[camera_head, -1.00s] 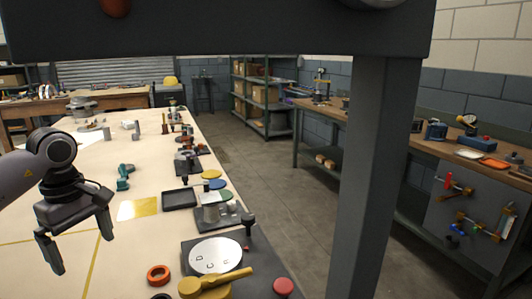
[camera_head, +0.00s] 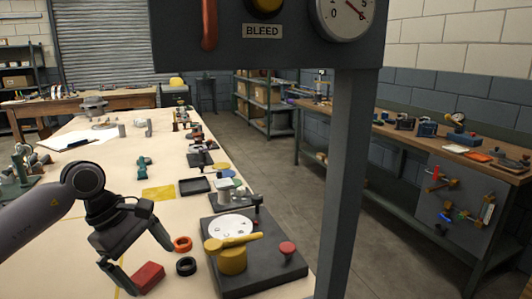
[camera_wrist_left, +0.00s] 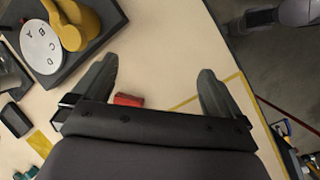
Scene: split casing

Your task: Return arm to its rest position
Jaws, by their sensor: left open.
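My left arm comes in from the left in the head view. Its gripper (camera_head: 146,262) is open, with the fingers apart and pointing down over the table. A red block (camera_head: 148,277) shows right by the fingertips. In the left wrist view the two fingers (camera_wrist_left: 156,85) are spread wide with nothing held between them. The red block (camera_wrist_left: 128,100) lies on the table there, partly hidden behind the gripper body. My right gripper is in neither view.
A dark plate with a yellow handle (camera_head: 232,255) and red knob (camera_head: 287,248) stands right of the gripper. Orange (camera_head: 182,244) and black (camera_head: 186,266) rings lie between. A grey post (camera_head: 346,180) carries a BLEED panel (camera_head: 262,31).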

